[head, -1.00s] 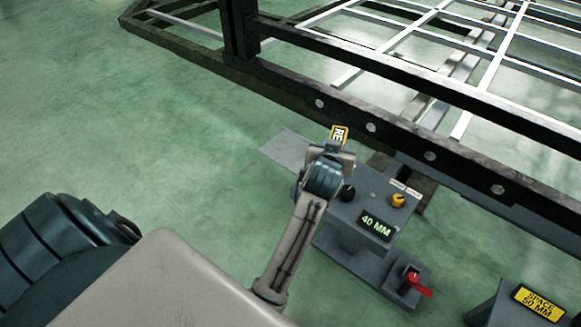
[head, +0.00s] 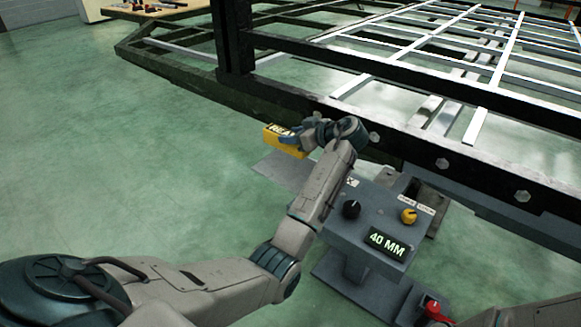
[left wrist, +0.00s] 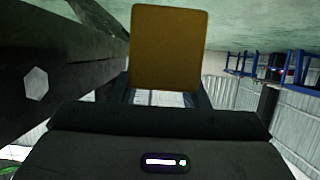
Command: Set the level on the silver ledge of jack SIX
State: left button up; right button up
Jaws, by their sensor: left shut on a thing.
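The level is a yellow block (head: 284,145) with a dark-lettered label, partly covered by my gripper. My left gripper (head: 296,136) is shut on it and holds it over or near the pale ledge (head: 287,170); I cannot tell the height of the gap. In the left wrist view the level's plain yellow-brown face (left wrist: 168,45) stands out beyond the jaws. The ledge sticks out left from the grey jack (head: 375,210), which has a "40 MM" display (head: 387,243). My forearm hides part of the jack's label; only an "X" shows. My right gripper is out of view.
The black chassis beam (head: 400,145) with bolt heads runs close behind the jack. Open green floor (head: 130,170) lies to the left.

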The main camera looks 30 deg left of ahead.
pick_arm(q)
notch_tip(320, 180, down, 8)
jog(key=b, duration=0.4)
jog(key=shift+f, duration=0.1)
jog(key=o, duration=1.2)
jog(key=shift+c, duration=0.2)
jog(key=shift+d, duration=0.1)
jog(key=shift+d+r, duration=0.2)
jog(key=shift+r, duration=0.1)
jog(key=p+v, duration=0.6)
jog(key=v, duration=0.5)
jog(key=shift+d+p, duration=0.2)
jog(key=shift+p, duration=0.2)
